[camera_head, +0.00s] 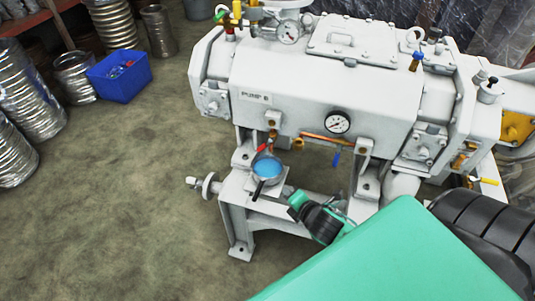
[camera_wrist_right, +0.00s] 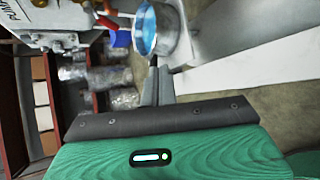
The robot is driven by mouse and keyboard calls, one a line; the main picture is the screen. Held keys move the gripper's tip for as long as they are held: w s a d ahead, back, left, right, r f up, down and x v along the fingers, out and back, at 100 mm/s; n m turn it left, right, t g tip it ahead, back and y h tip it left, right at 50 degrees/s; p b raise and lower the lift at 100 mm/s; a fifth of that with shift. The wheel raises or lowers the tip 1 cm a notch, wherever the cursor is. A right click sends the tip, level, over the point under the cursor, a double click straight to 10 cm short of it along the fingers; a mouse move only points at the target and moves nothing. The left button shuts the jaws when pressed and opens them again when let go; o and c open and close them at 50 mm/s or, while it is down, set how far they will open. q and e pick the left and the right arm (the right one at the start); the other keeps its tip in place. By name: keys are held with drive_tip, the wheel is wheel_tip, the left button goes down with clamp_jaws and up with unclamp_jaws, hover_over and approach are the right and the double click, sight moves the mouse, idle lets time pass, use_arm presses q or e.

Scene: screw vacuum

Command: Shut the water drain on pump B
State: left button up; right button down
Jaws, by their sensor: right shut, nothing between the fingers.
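Pump B (camera_head: 300,85) is the large pale grey machine in the head view, with its name plate at the left of its front. A small drain valve with a red lever (camera_head: 262,148) hangs under its left front, below a brass fitting; the lever is tilted. The red lever also shows near the top of the right wrist view (camera_wrist_right: 132,16). A round metal pan of blue liquid (camera_head: 267,168) stands just below it, also in the right wrist view (camera_wrist_right: 146,28). My right gripper (camera_wrist_right: 153,72) is shut and empty, pointing toward the pan, apart from the lever. My left gripper is not in view.
A blue-handled valve (camera_head: 336,160) hangs below the pressure gauge (camera_head: 337,122). The pump's grey support frame (camera_head: 236,220) lies close to my right wrist. A blue crate (camera_head: 120,78) and silver ducts stand at the left.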

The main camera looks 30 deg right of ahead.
sight(264, 145)
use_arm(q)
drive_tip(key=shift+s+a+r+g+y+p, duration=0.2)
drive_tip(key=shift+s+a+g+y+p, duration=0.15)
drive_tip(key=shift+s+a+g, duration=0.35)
use_arm(e)
drive_tip(key=w+r+n, duration=0.1)
drive_tip(key=n, duration=0.1)
drive_tip(key=r+n+t+y, duration=0.1)
drive_tip(key=n, duration=0.2)
drive_tip(key=w+r+n+t, duration=0.1)
drive_tip(key=n, duration=0.2)
drive_tip(key=shift+w+d+r, duration=0.25)
drive_tip(key=shift+w+d, duration=0.1)
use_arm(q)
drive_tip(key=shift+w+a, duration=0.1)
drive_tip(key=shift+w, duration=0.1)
use_arm(e)
drive_tip(key=shift+w, duration=0.15)
